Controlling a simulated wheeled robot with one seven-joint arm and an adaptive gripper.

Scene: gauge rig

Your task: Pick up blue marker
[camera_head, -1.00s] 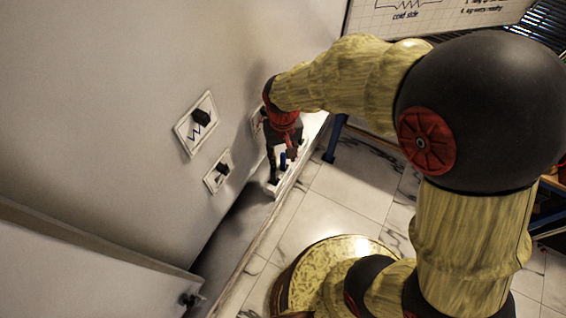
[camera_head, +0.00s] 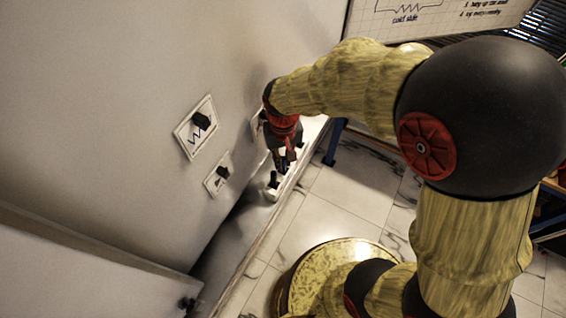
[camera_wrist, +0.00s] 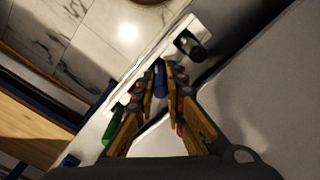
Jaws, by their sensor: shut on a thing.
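The blue marker (camera_wrist: 160,80) stands between the two fingers of my gripper (camera_wrist: 161,82) in the wrist view, with my fingers shut on it. It is at the narrow white ledge; I cannot tell whether it is lifted off it. In the head view my gripper (camera_head: 284,158) points down over the ledge and mostly hides the marker.
A black marker (camera_wrist: 188,43) and a green marker (camera_wrist: 111,126) are on the white ledge (camera_wrist: 202,22), on either side of my gripper. A pale wall (camera_head: 120,120) with switch plates (camera_head: 198,127) is close on the left. Marble floor (camera_head: 340,205) lies right of the ledge.

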